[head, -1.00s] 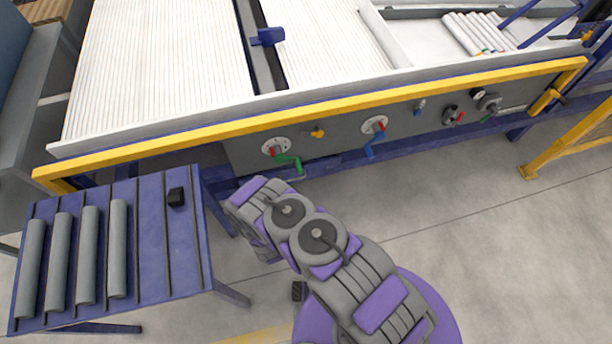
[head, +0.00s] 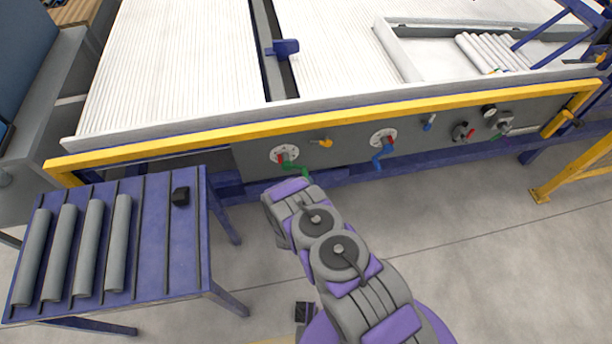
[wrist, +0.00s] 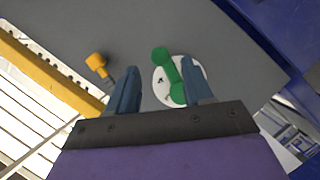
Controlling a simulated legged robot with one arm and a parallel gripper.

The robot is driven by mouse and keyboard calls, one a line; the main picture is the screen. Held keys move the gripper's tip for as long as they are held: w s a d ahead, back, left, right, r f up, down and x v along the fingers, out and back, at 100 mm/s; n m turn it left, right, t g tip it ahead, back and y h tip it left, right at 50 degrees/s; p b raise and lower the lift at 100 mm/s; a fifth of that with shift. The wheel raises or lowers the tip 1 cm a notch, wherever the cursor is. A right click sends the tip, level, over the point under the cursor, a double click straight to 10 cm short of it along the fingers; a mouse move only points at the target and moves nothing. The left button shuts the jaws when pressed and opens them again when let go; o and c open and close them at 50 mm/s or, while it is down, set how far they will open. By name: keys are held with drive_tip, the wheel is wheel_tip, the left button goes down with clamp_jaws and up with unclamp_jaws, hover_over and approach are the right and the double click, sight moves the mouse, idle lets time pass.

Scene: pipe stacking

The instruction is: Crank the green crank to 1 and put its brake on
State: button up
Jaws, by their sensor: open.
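My gripper (wrist: 161,68) is open, one finger on each side of the crank; contact cannot be told. A yellow-orange lever (head: 323,142) is right of the dial; it also shows in the wrist view (wrist: 97,62). Dial marks are too small to read.
A blue crank (head: 379,157) on a similar dial is farther right along the panel. A yellow rail (head: 210,133) runs above the panel. A blue rack (head: 150,235) with several grey pipes (head: 62,250) stands at the left.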

sight(306, 174)
drive_tip(key=b+x, duration=0.1)
drive_tip(key=x, duration=0.6)
drive_tip(key=shift+a+f+b, duration=0.15)
drive_tip(key=shift+a+b, duration=0.05)
drive_tip(key=shift+b, duration=0.1)
drive_tip(key=shift+w+d, duration=0.1)
drive_tip(key=shift+w, duration=0.4)
clamp_jaws()
